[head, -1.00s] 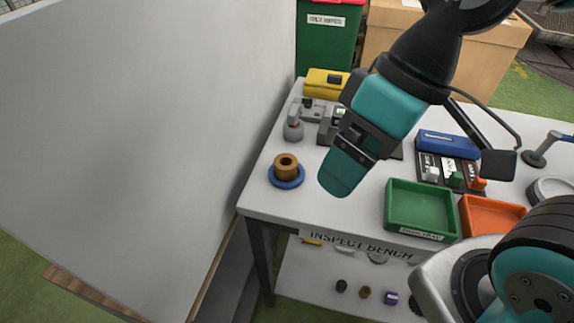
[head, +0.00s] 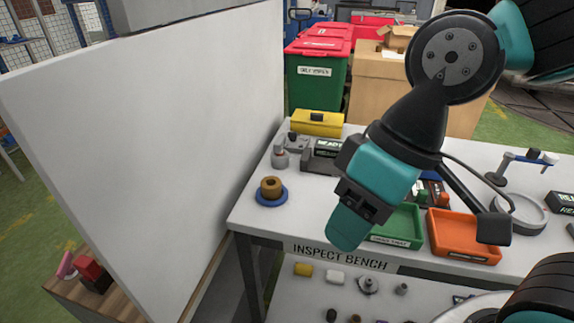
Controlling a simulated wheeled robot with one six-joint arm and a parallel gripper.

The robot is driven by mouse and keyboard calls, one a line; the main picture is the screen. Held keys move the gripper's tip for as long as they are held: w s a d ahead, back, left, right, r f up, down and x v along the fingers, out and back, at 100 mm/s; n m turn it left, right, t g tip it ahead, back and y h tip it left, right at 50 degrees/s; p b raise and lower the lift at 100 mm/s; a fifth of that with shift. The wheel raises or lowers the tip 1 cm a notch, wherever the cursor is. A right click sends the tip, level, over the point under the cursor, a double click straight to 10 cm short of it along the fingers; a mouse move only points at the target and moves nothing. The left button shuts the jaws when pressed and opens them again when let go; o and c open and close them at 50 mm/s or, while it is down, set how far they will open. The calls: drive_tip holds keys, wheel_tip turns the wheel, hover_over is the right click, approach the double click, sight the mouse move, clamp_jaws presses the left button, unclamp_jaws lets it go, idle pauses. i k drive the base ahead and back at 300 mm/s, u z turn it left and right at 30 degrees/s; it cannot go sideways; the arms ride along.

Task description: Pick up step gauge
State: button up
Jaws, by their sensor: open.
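I cannot tell for certain which thing is the step gauge; no label for it is readable. My gripper (head: 345,232), with teal fingers, is open and empty and points down in front of the inspect bench (head: 252,217). It is seen side-on, so the gap between its fingers is hidden. To its left on the bench, a brown stepped round piece (head: 271,186) stands on a blue disc (head: 272,199), apart from the gripper. My gripper and arm hide part of the bench top, including part of the green tray (head: 408,224).
An orange tray (head: 463,236) sits right of the green one. A yellow case (head: 317,123), a grey device (head: 280,158) and a READY display (head: 328,147) stand at the back left. A tall white panel (head: 150,140) borders the left side. Several small parts lie on the lower shelf.

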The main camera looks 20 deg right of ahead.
sight(279, 145)
drive_tip(key=z, duration=0.4)
drive_tip(key=i, duration=0.9)
drive_tip(key=u, duration=0.6)
